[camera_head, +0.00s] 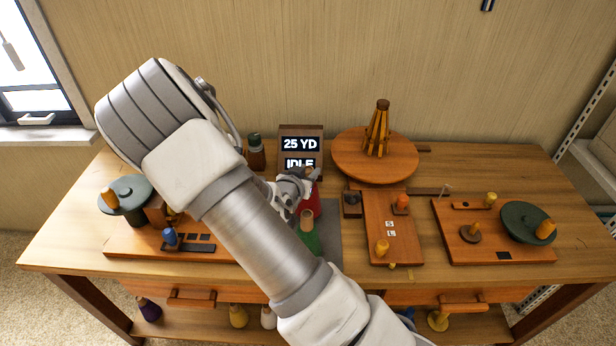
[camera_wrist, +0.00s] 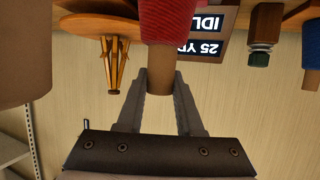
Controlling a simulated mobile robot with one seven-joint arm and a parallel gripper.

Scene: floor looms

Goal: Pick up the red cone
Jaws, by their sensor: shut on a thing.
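The red cone (camera_head: 313,203) is a red-wound cone with a tan top, partly hidden behind my gripper and the green cone. In the wrist view the red cone (camera_wrist: 168,18) hangs into the top of the picture, tan end towards my gripper. My gripper (camera_wrist: 161,82) is shut on that tan end, one finger on each side. In the head view my gripper (camera_head: 300,183) is small and partly covered by my arm. The cone's base is out of the wrist view, so I cannot tell whether it touches the table.
A green cone (camera_head: 311,243) stands close in front, by a grey mat (camera_head: 330,218). A display sign (camera_head: 301,143) stands behind. A round wooden turntable (camera_head: 345,158) is behind right. Wooden boards with pegs (camera_head: 388,232) lie right. My arm hides part of the table's left middle.

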